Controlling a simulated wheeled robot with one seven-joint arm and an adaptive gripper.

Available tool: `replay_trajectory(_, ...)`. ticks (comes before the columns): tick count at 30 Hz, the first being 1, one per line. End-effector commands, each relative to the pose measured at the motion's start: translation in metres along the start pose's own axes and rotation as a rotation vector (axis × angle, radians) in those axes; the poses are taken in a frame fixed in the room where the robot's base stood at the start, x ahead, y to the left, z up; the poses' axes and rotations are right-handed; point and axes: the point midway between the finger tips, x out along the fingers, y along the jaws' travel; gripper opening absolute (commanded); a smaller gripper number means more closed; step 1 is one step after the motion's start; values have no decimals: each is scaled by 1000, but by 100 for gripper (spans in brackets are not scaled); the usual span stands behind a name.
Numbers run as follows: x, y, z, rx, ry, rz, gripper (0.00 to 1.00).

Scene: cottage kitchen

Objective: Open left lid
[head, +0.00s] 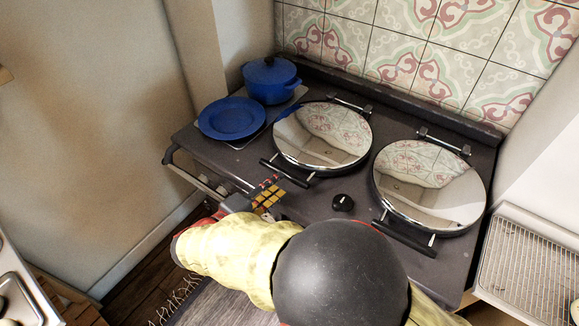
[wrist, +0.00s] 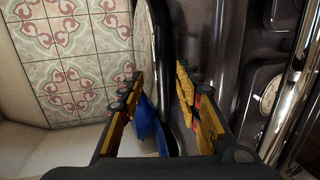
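The left lid (head: 322,135) is a round, mirror-like metal disc lying shut on the dark stove. Its dark bar handle (head: 287,172) projects at the front, and its hinge is at the back. My gripper (head: 270,186), with yellow-and-black fingers, is at the stove's front edge, just left of and in front of that handle. In the wrist view the two fingers of my gripper (wrist: 158,88) are apart, with a gap between them. I cannot tell whether they touch the handle. My arm hides part of the stove front.
The shut right lid (head: 430,185) has its own handle (head: 404,238). A black knob (head: 343,202) sits between the handles. A blue plate (head: 231,118) and a blue pot (head: 270,80) stand left of the left lid. A metal rail (head: 197,180) runs along the stove front.

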Motion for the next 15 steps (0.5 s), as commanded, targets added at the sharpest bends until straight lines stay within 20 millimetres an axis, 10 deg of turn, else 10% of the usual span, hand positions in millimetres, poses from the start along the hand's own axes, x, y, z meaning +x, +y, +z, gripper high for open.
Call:
replay_trajectory(5,-11,-11,-19,-6,61,50,34)
replay_trajectory(15,37,-10,-21,-6,59,51,34)
